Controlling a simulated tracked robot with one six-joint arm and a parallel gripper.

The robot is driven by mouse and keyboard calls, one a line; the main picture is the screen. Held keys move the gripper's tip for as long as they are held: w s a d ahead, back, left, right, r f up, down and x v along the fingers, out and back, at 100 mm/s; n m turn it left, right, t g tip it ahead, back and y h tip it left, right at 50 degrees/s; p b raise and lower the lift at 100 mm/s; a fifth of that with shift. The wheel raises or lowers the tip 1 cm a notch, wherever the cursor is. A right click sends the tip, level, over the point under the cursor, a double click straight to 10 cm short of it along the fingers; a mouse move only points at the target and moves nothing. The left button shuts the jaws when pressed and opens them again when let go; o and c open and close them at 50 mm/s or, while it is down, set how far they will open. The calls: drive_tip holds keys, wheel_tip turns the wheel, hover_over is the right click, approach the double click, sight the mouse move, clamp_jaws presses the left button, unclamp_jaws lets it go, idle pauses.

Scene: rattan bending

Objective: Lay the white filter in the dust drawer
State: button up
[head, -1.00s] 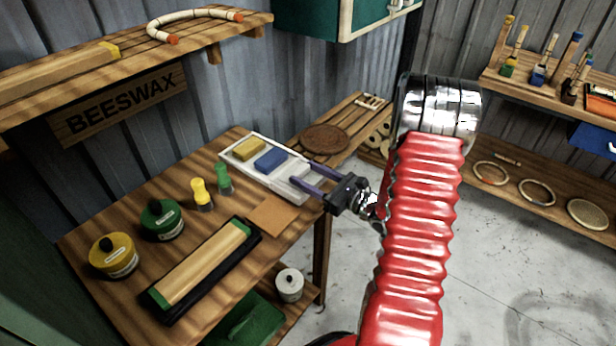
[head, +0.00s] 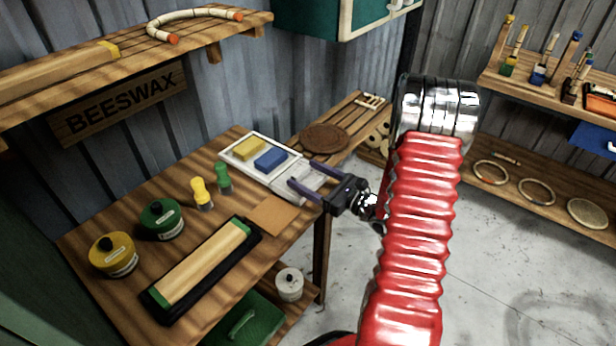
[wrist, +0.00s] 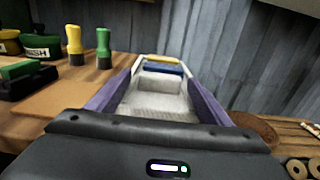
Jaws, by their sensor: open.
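A shallow white tray (head: 232,153) lies on the workbench near its back right corner. It holds a yellow block, a blue block and, at its near right end, a pale flat pad (head: 311,177) that looks like the white filter. My gripper (head: 303,173) is open at that end, with one purple finger on each side of the pad. In the wrist view the pad (wrist: 158,101) lies between the two spread fingers (wrist: 160,85). I cannot tell whether the fingers touch it. I cannot pick out the dust drawer with certainty.
Tins and a long block in a black holder (head: 205,268) fill the bench's left part. A flat tan sheet (head: 270,216) lies near my gripper. A green box (head: 243,320) sits below.

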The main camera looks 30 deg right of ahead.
drive_tip(key=v, duration=1.2)
drive_tip(key=shift+w, duration=0.1)
idle(0.5)
